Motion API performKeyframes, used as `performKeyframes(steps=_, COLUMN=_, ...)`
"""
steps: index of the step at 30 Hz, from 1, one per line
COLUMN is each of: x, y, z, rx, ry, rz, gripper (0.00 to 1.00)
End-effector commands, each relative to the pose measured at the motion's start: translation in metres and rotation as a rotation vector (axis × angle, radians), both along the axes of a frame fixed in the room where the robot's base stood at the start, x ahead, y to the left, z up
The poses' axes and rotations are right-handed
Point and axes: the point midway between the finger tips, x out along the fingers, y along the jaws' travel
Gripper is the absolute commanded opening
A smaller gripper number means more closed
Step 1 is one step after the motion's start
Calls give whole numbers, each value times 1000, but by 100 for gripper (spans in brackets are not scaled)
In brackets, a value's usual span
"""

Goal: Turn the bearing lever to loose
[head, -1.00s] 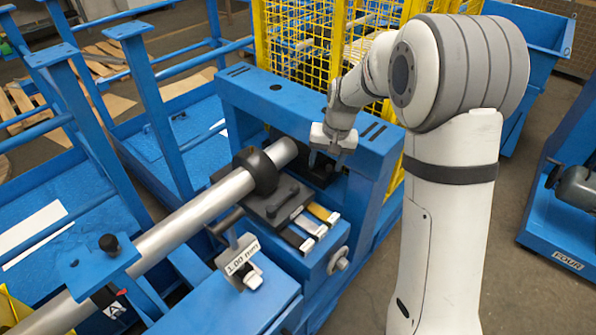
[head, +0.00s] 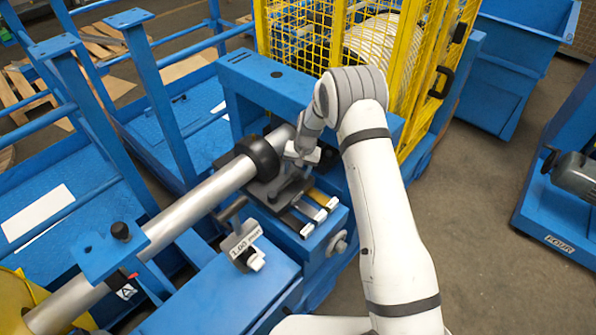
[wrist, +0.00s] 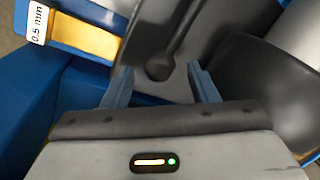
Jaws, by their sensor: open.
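The bearing lever (wrist: 172,45) is a dark grey bar with a rounded knob at its near end, in the wrist view's upper middle. It lies on a grey bearing plate (wrist: 150,25). My gripper (wrist: 160,73) is open, with one blue-grey finger on either side of the knob's end. I cannot tell whether the fingers touch it. In the head view my gripper (head: 300,156) is low over the bearing block, beside the black collar (head: 259,158) on the silver shaft (head: 185,215). It partly hides the lever there.
Shim strips (head: 317,206) stick out at the block's front; one reads 0.5 mm in the wrist view (wrist: 38,22). The blue frame (head: 270,88) and yellow mesh guard (head: 300,35) stand behind.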

Motion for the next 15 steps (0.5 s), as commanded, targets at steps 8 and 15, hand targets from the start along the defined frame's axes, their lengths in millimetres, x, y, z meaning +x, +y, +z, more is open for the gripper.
performKeyframes(steps=8, x=0, y=4, z=-17, rx=0, ry=-1, rz=1, gripper=53)
performKeyframes(steps=15, x=0, y=4, z=-17, rx=0, ry=-1, rz=1, gripper=51)
